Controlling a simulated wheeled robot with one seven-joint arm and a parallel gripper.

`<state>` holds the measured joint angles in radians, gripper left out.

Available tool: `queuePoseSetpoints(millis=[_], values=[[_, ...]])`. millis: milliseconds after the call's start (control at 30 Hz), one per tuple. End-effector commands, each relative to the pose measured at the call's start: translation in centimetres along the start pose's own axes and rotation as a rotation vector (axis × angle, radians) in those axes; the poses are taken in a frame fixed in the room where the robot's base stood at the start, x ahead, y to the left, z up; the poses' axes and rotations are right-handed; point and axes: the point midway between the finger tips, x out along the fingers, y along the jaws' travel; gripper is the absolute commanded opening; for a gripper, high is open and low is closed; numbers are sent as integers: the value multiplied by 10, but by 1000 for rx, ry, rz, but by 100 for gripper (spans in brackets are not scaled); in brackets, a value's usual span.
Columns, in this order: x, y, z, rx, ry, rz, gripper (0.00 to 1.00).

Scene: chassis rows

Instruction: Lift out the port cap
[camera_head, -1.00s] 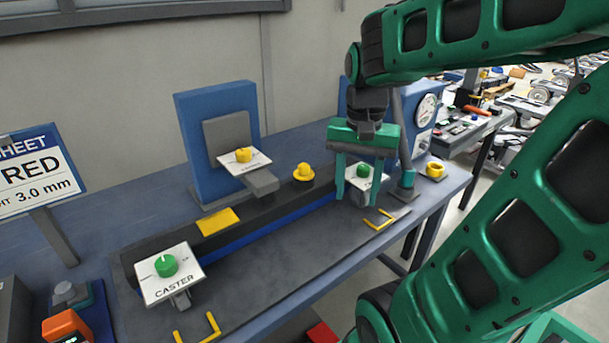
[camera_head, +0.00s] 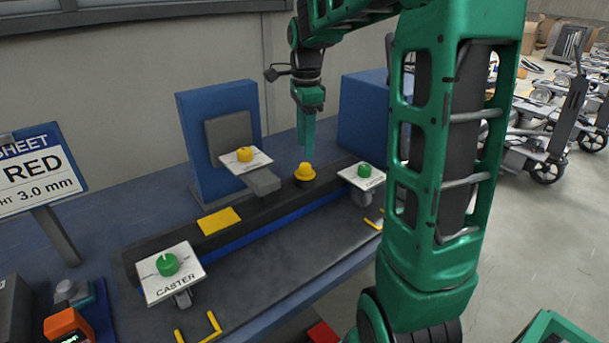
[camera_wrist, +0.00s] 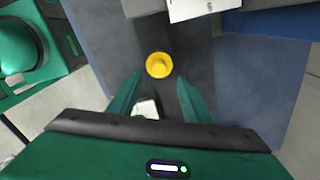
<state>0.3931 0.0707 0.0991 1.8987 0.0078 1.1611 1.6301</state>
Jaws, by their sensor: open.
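The yellow port cap (camera_head: 305,172) sits upright in the dark rail of the bench fixture, between the two plates with yellow and green knobs. My gripper (camera_head: 308,150) is just above and behind the cap in the head view, pointing down. In the wrist view the cap (camera_wrist: 159,65) lies ahead of the gap between my open fingers (camera_wrist: 155,90), near the middle. The fingers appear apart from the cap and hold nothing.
A white plate with a yellow knob (camera_head: 244,155) stands left of the cap, before a blue upright (camera_head: 186,130). A green-knob plate (camera_head: 362,176) is to the right. The CASTER plate (camera_head: 169,272) stands front left. A blue box (camera_head: 362,110) is behind.

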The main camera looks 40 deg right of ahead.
Motion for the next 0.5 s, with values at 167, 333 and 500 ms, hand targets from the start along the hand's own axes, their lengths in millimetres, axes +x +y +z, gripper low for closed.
queuePoseSetpoints(millis=[167,333,500], values=[[15,0,0,0,0,-1,45],[29,1,2,-1,0,2,45],[53,1,5,-1,0,2,45]])
